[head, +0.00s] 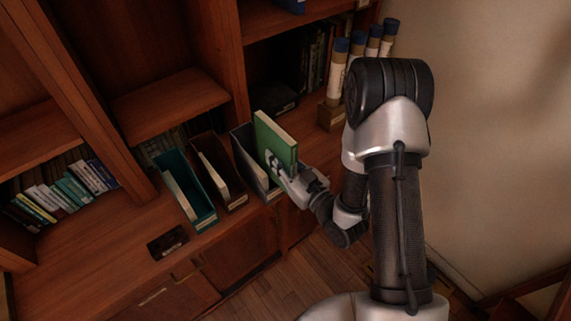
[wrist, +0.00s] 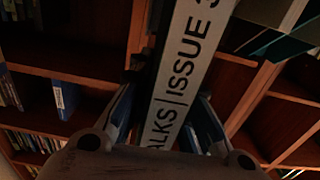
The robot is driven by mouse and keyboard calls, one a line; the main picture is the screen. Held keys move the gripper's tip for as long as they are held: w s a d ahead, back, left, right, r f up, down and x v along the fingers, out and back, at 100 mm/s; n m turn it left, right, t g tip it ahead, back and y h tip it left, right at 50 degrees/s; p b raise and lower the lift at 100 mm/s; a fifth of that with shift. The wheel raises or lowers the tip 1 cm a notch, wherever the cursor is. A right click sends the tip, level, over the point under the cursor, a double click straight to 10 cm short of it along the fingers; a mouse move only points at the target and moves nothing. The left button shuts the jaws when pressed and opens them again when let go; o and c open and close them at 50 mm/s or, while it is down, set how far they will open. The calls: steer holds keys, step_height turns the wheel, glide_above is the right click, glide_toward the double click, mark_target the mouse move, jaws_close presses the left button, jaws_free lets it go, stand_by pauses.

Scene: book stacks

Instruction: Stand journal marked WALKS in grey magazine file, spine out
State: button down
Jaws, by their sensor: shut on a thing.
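The journal marked WALKS is green in the head view (head: 277,135). In the wrist view its pale spine (wrist: 180,85) faces my camera, reading "ALKS | ISSUE" with the rest cut off. My gripper (head: 293,180) is shut on the journal by its spine side; a finger shows on each side of it in the wrist view (wrist: 165,110). The grey magazine file (head: 267,186) stands on the ledge just left of the journal. The journal is upright and rises above the file, overlapping its right side. I cannot tell whether its lower edge is inside.
A brown file (head: 214,172) and a teal file (head: 185,192) stand left of the grey one. A small dark tray (head: 167,242) lies on the ledge. Blue-capped tubes (head: 340,70) stand in a wooden holder behind right. Books (head: 65,190) fill a left shelf.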

mark_target(261, 150)
steer(key=x, duration=0.2)
steer(key=b+x, duration=0.1)
steer(key=x, duration=0.2)
steer(key=b+x, duration=0.1)
steer(key=x, duration=0.2)
steer(key=shift+a+f, duration=0.15)
steer(key=shift+f, duration=0.2)
steer(key=shift+w+f+b, duration=0.15)
steer(key=shift+f+b, duration=1.35)
steer(key=shift+b, duration=0.05)
steer(key=c, duration=1.4)
jaws_free()
steer(key=shift+f, duration=0.1)
steer(key=shift+c, duration=0.8)
